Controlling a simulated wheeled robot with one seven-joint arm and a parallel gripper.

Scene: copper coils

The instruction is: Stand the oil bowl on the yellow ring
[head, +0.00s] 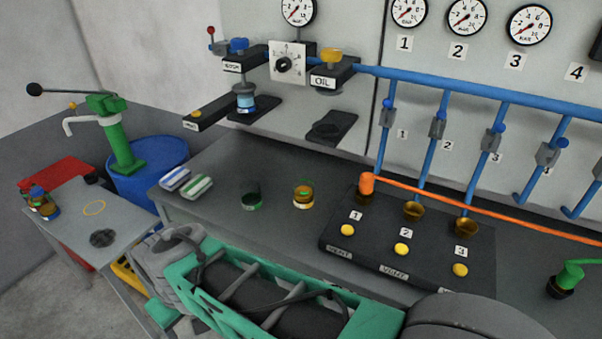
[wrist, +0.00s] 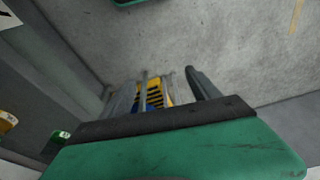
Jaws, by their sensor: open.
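A thin yellow ring (head: 94,208) is marked on the small grey side table at the left in the head view, with nothing standing on it. A small bowl with amber contents (head: 303,195), which looks like the oil bowl, stands upright on the dark bench. A dark green bowl (head: 251,197) stands to its left. My gripper (wrist: 167,72) is open and empty in the wrist view, pointing down over the floor, apart from the bowls. My arm crosses the front of the head view, and the fingertips cannot be made out there.
The side table (head: 134,222) also holds bottles (head: 43,204) and a dark round piece (head: 103,238). A blue drum with a green pump (head: 122,150) stands behind it. Striped pads (head: 186,182) lie on the bench. A black panel (head: 380,258) with brown cups is at the right.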

